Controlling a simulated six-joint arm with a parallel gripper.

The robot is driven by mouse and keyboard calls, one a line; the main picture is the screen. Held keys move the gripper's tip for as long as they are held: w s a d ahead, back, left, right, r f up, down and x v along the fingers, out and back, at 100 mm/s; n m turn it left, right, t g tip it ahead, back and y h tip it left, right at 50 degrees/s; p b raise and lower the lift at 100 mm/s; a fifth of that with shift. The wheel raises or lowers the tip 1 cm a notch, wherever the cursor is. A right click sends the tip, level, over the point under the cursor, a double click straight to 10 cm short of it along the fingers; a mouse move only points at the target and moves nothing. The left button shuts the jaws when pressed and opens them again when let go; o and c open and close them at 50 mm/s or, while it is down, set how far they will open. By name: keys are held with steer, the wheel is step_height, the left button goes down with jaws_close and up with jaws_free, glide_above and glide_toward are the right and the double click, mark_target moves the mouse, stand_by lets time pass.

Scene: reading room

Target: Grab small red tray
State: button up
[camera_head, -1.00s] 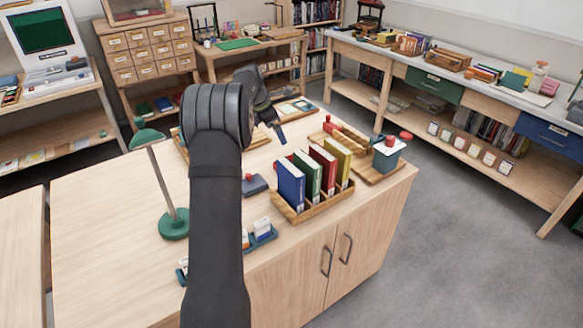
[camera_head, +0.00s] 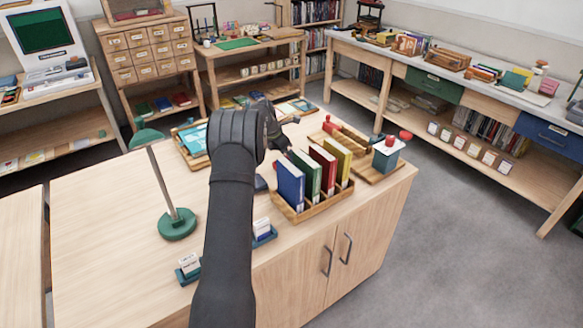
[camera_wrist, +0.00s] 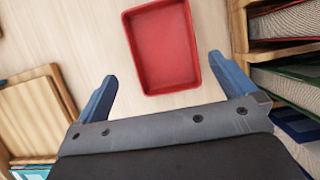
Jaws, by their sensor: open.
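The small red tray (camera_wrist: 163,48) lies empty on the pale wood tabletop in the wrist view, ahead of my gripper. My gripper (camera_wrist: 164,78) is open and empty, with blue fingers spread to either side of the tray's near end. The tray's near edge reaches about level with the fingertips in the picture; I cannot tell the height gap. In the head view my arm hides the tray, and my gripper's fingers are mostly hidden near the book rack.
A wooden rack (camera_head: 317,208) holding several upright books stands close on the right. A wooden tray (camera_wrist: 30,112) lies on the left in the wrist view. A green lamp (camera_head: 177,224) stands on the left of the table. The front left tabletop (camera_head: 105,250) is clear.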

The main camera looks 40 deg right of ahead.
steer(key=x, duration=0.4)
steer(key=shift+s+d+f, duration=0.25)
steer(key=shift+d+f, duration=0.05)
steer(key=shift+d, duration=0.1)
steer(key=c, duration=1.1)
steer(key=shift+o, duration=0.2)
steer(key=shift+r, duration=0.15)
